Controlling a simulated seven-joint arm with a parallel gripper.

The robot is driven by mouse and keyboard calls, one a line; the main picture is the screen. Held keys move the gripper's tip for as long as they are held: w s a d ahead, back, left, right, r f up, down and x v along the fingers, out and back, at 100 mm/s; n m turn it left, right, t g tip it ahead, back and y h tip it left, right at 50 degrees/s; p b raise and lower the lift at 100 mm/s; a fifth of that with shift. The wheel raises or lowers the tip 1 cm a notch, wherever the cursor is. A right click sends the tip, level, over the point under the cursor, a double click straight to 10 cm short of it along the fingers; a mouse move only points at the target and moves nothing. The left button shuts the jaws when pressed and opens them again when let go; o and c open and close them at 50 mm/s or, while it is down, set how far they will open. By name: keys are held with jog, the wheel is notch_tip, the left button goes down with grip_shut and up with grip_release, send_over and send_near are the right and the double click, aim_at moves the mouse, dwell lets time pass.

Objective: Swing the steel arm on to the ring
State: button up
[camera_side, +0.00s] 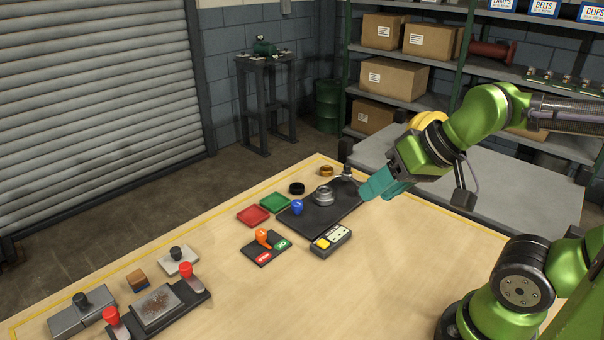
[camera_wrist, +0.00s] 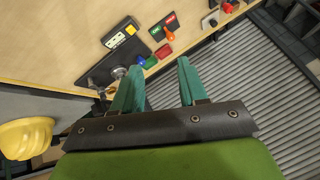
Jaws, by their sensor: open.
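A round steel ring-shaped part (camera_side: 323,196) sits on the black plate (camera_side: 318,216) in the side view. The steel arm (camera_side: 347,177) stands on a post at the plate's far end. It points toward my fingers, away from the ring, and its tip is partly hidden by them. My gripper (camera_side: 372,187) has teal fingers and is beside the plate's right edge, close to the steel arm; I cannot tell if they touch. In the wrist view the fingers (camera_wrist: 159,68) stand apart with nothing between them. The ring (camera_wrist: 119,72) shows left of them there.
A blue knob (camera_side: 297,207), a black ring (camera_side: 297,188) and a brass ring (camera_side: 326,170) are around the plate. Red (camera_side: 253,215) and green (camera_side: 275,202) trays, a switch pad (camera_side: 266,249) and a yellow-buttoned box (camera_side: 330,241) lie nearby.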

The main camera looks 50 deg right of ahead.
jog(key=shift+o, duration=0.7)
jog(key=shift+d+f, duration=0.15)
jog(key=shift+f, duration=0.1)
jog(key=m+g+h, duration=0.3)
jog(key=h, duration=0.2)
send_over(348, 165)
jog(key=s+a, duration=0.4)
jog(key=s, duration=0.1)
notch_tip(348, 165, down, 2)
jog(key=x, duration=0.5)
jog(key=s+x, duration=0.1)
jog(key=x, duration=1)
jog(key=shift+a+f, duration=0.1)
jog(key=shift+f, duration=0.55)
grip_shut()
